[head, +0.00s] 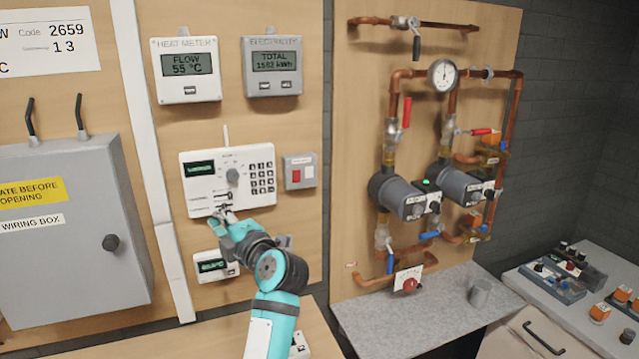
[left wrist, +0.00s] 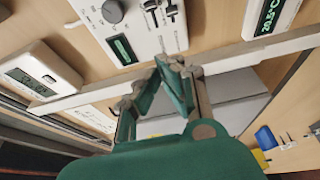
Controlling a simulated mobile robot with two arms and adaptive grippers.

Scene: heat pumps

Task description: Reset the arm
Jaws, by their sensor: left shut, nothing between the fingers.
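My left arm reaches up from the bottom of the head view. Its teal gripper (head: 222,216) is at the lower edge of a white control panel (head: 205,203) with a small display, a grey knob (head: 232,177) and a keypad (head: 261,178). The gripper is shut and holds nothing. In the left wrist view its teal fingers (left wrist: 158,82) show below the panel (left wrist: 150,38) and its slider switches (left wrist: 168,14). The fingertips partly cover the panel's lower edge in the head view, and I cannot tell whether they touch it. My right gripper is not in view.
A small white display unit (head: 209,268) hangs just below the gripper. A grey wiring box (head: 70,270) stands out from the wall at left. Copper pipes with pumps (head: 397,194) and valves are at right. A grey counter (head: 375,322) juts out below them, holding a metal cup (head: 480,294).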

